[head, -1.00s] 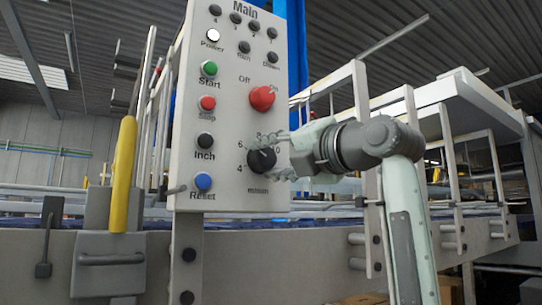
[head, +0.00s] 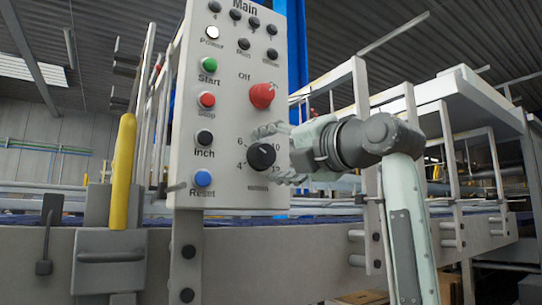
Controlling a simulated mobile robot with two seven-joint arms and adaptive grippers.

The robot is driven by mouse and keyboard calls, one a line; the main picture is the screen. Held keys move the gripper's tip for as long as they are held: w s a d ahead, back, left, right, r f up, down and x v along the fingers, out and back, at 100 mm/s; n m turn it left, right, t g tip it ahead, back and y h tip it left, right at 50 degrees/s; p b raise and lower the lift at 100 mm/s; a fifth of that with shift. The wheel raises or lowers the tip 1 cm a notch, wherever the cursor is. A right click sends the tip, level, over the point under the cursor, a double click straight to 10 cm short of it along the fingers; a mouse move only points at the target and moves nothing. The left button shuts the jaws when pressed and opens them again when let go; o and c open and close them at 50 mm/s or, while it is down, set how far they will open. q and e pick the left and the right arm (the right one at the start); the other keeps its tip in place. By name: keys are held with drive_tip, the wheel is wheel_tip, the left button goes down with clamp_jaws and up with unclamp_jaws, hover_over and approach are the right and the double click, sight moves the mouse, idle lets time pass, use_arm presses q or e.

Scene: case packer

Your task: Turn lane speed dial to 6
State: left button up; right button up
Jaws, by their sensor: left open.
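The lane speed dial (head: 261,156) is a round black knob low on the grey "Main" panel (head: 228,110). Numbers 4, 6, 10 and 12 show around it; the upper finger covers the place between 6 and 10. A small pale mark shows on the knob, but I cannot tell for sure which number it points to. My left gripper (head: 268,155) reaches in from the right with its fingers spread, one above and one below the dial. The knob sits between them with visible gaps. My right gripper is not in view.
A red knob (head: 262,96) sits above the dial. Green Start (head: 209,65), red Stop (head: 207,99), black Inch (head: 205,138) and blue Reset (head: 203,178) buttons line the panel's left side. Rails and posts (head: 366,150) stand at right behind my arm. A yellow post (head: 123,170) stands at left.

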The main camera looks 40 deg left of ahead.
use_arm(q)
drive_tip(key=v, duration=1.2)
idle(0.3)
